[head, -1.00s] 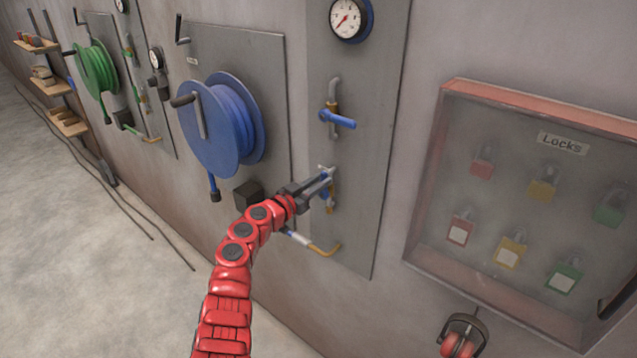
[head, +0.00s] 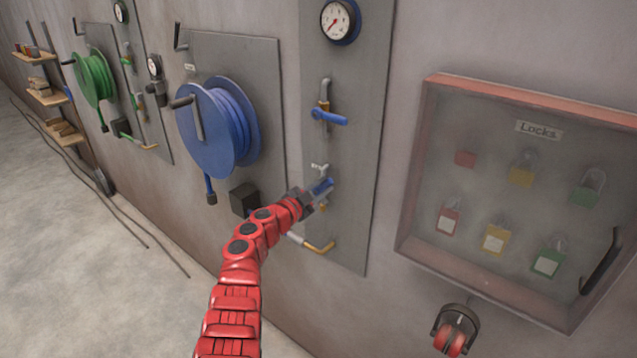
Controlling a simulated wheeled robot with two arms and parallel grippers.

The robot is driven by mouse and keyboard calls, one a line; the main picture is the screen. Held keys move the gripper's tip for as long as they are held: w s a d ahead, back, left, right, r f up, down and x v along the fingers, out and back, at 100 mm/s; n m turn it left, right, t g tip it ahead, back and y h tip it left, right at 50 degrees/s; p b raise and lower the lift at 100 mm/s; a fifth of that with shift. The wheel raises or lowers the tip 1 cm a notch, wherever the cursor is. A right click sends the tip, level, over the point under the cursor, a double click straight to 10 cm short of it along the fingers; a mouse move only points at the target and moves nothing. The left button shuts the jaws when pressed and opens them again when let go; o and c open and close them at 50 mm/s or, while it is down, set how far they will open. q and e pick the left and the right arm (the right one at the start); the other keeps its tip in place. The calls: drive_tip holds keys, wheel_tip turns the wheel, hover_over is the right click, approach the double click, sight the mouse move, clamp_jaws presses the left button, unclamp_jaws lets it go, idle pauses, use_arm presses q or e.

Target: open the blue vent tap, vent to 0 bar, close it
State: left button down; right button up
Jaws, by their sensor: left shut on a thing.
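My left gripper (head: 315,194) is at the lower tap on the grey panel, shut on its small blue handle (head: 325,186). The fingers hide much of this tap; a pale fitting (head: 319,168) shows just above it. A second tap with a larger blue lever (head: 328,117) sits higher on the same panel, its lever roughly crosswise to the pipe. The round gauge (head: 338,21) at the top has a white face and a red needle pointing to the lower left; its numbers are too small to read. My right gripper is not in view.
A blue hose reel (head: 212,128) with a crank is left of the panel, with a black box (head: 244,199) below it. A locks cabinet (head: 515,195) is on the right, with red ear defenders (head: 455,330) hanging below. The floor at left is mostly clear.

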use_arm(q)
drive_tip(key=shift+s+d+f+m+b, duration=0.25)
drive_tip(key=shift+f+m+b, duration=0.5)
drive_tip(key=shift+m, duration=0.9)
drive_tip(key=shift+s+d+f+m+b, duration=0.2)
drive_tip(key=shift+f+m+b, duration=0.6)
drive_tip(key=shift+m, duration=0.8)
drive_tip(key=shift+s+d+f+m+b, duration=0.25)
drive_tip(key=shift+f+m+b, duration=0.5)
drive_tip(key=shift+m, duration=0.9)
drive_tip(key=shift+w, duration=0.1)
drive_tip(key=c, duration=0.7)
unclamp_jaws()
drive_tip(key=shift+r, duration=0.1)
